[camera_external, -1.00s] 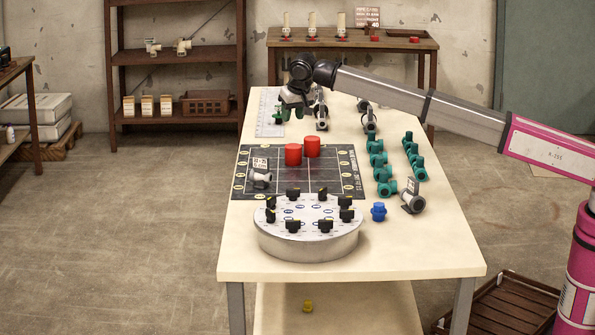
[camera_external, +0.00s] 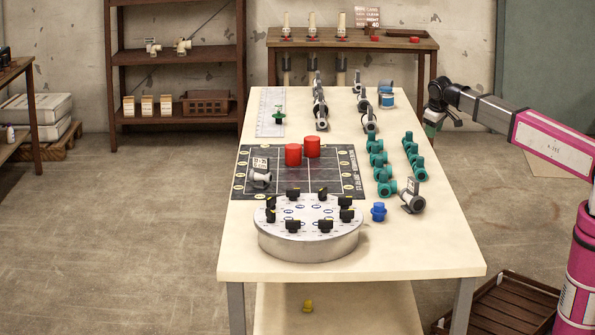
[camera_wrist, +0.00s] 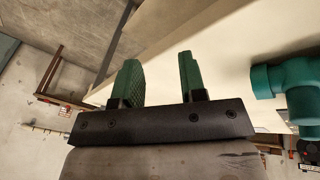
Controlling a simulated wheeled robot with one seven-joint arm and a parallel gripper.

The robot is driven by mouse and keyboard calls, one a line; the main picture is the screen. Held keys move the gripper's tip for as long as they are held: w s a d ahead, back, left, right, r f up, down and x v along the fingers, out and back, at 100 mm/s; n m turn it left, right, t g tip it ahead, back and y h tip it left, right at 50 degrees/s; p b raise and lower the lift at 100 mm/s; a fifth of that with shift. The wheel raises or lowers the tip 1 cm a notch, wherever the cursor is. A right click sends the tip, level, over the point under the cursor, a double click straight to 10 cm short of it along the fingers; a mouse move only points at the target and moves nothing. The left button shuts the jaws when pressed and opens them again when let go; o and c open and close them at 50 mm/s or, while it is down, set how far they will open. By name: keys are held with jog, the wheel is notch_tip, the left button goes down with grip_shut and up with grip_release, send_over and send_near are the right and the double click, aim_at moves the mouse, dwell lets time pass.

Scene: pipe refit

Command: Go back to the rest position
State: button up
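My gripper (camera_external: 432,127) hangs beyond the right edge of the long table (camera_external: 415,250) in the external view, with the arm reaching in from the right. In the wrist view my gripper (camera_wrist: 158,80) has its two green fingers apart, with nothing between them. A teal pipe fitting (camera_wrist: 284,80) shows to the right of the fingers, apart from them.
On the table are two red cylinders (camera_external: 293,154) on a dark grid mat (camera_external: 330,185), a round grey dial stand (camera_external: 310,245), rows of teal fittings (camera_external: 386,187), a blue piece (camera_external: 378,211) and grey fittings (camera_external: 320,110). A green piece (camera_external: 279,112) is on the white strip (camera_external: 267,125).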

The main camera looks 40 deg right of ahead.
jog(key=s+d+f, duration=0.4)
jog(key=s, duration=0.4)
jog(key=s+a+f+g, duration=0.1)
jog(key=s+a+f, duration=0.2)
jog(key=s+f, duration=0.2)
jog(key=s+a+f+m+g+y, duration=0.1)
jog(key=s+a+f, duration=0.3)
jog(key=f, duration=0.6)
jog(key=s+a+f+g+y, duration=0.1)
jog(key=s+a+f, duration=0.3)
jog(key=f, duration=0.4)
jog(key=shift+s+f, duration=0.35)
jog(key=shift+s, duration=0.5)
